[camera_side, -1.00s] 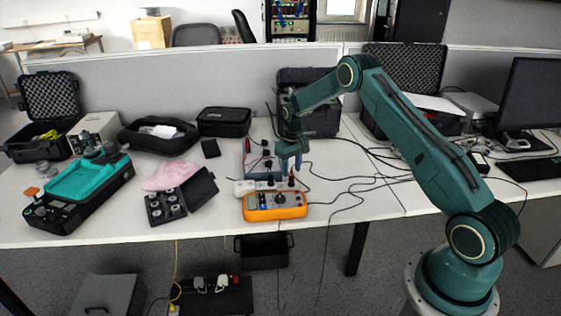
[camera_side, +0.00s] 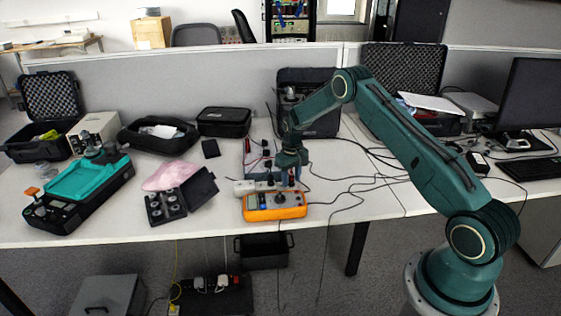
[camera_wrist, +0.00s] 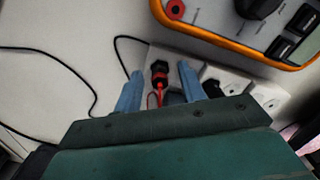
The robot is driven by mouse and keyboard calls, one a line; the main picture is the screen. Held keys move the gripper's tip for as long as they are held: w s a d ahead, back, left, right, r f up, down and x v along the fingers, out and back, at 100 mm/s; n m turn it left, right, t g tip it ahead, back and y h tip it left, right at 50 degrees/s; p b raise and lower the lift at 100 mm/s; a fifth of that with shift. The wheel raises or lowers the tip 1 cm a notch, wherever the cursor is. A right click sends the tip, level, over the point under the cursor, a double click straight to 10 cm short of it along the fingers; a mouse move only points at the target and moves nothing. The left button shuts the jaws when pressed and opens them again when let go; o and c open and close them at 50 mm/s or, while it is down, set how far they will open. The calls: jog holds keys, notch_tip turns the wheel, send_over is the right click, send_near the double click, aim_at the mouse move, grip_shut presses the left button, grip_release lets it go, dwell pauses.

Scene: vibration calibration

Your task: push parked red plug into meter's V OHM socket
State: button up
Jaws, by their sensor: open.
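The red plug (camera_wrist: 159,72), with a black part and a red lead, stands in the white socket block (camera_wrist: 218,74) in the wrist view. My gripper (camera_wrist: 160,84) is open, with one blue finger on each side of the plug. I see gaps between fingers and plug; the height of the fingertips is hard to tell. The orange meter (camera_side: 275,206) lies in front of the block in the side view, and a red-ringed socket (camera_wrist: 176,9) shows on its face in the wrist view. Its label is unreadable. My gripper (camera_side: 291,180) largely hides the plug in the side view.
Black cables (camera_side: 345,190) cross the table to the right of the meter. An open black weight case (camera_side: 168,205) stands to the left. A small grey unit with leads (camera_side: 258,160) stands behind the block.

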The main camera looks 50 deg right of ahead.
aim_at(291, 176)
jog(key=shift+c, duration=0.4)
grip_shut()
jog(key=shift+r, duration=0.9)
dwell(1.3)
jog(key=shift+r, duration=1.6)
jog(key=shift+r, duration=0.1)
